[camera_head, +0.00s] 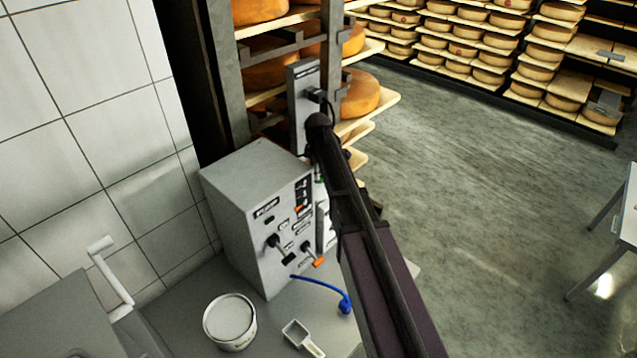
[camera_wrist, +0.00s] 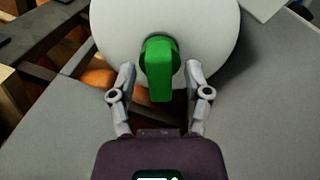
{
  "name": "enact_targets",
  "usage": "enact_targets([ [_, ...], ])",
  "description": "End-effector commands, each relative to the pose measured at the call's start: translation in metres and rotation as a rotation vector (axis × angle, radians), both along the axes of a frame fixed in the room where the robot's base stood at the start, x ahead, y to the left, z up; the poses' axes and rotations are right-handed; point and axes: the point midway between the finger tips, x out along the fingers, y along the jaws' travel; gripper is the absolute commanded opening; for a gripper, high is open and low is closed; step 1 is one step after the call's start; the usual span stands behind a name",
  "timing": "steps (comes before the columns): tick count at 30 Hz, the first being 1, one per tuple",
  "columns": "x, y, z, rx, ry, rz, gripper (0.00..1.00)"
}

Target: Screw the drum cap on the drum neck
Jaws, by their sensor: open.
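A green piece with a flat tab, which looks like the drum cap (camera_wrist: 160,75), shows in the wrist view in front of a round white body, probably the drum (camera_wrist: 115,35). My gripper (camera_wrist: 160,82) is open, with one finger on each side of the green piece and a visible gap at its lower part. Whether the fingertips touch it I cannot tell. The drum neck is not visible; the green piece may hide it. In the head view my arm covers the gripper and most of this spot.
A grey pump box (camera_head: 240,215) with knobs stands left of my arm. Cheese shelves (camera_head: 375,110) stand behind. Open floor (camera_head: 470,190) lies to the right.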

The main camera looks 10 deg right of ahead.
Motion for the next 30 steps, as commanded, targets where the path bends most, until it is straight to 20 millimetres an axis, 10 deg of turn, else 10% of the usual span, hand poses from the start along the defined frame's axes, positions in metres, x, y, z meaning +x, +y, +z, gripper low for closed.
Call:
enact_targets([
  [18, 0.0002, -0.0001, -0.0008, 0.000, 0.000, 0.000, 0.63],
  [25, 0.0002, -0.0001, -0.0008, 0.000, 0.000, 0.000, 0.00],
  [30, 0.0000, -0.0001, -0.0008, 0.000, 0.000, 0.000, 0.00],
])
